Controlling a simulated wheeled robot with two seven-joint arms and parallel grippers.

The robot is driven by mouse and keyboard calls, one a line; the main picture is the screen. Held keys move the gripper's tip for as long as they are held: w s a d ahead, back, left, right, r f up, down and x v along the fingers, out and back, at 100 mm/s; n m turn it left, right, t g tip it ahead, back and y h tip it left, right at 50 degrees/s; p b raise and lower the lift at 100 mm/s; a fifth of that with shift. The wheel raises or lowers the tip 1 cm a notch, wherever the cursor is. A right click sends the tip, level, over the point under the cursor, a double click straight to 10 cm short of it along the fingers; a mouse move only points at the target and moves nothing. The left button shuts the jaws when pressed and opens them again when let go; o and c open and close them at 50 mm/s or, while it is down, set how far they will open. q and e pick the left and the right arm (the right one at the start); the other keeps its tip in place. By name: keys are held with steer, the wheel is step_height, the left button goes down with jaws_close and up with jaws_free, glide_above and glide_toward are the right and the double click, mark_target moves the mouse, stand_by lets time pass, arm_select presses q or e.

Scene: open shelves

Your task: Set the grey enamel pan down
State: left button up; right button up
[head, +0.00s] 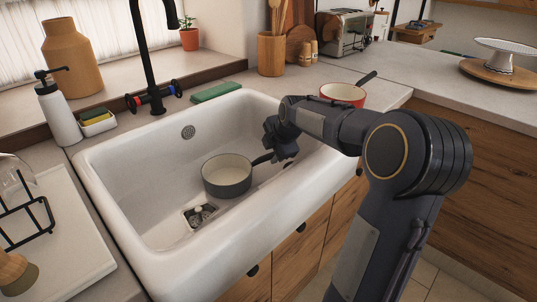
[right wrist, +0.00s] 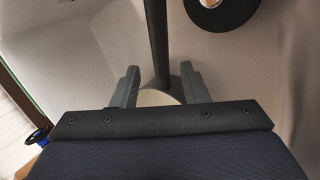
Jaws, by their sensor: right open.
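The grey enamel pan (head: 227,180) sits upright in the white sink (head: 125,190), near the drain. Its outside is dark grey and its inside is cream. Its dark handle (head: 263,159) points right, toward my right gripper (head: 280,148). My right gripper is at the handle's end, low inside the sink, with the jaws partly hidden by the wrist. In the right wrist view, the fingers (right wrist: 160,68) stand apart with a dark bar between them, which looks like the handle. A gap shows on both sides of the bar. My left gripper is out of view.
A black tap (head: 148,60) rises behind the sink. A red pan (head: 343,94) stands on the counter beyond my right arm. A soap bottle (head: 58,112) and sponge holder (head: 97,122) stand at the left. The sink floor left of the pan is clear.

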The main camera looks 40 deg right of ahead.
steer(key=v, duration=0.7)
steer(key=shift+p, duration=0.35)
steer(key=shift+f, duration=0.1)
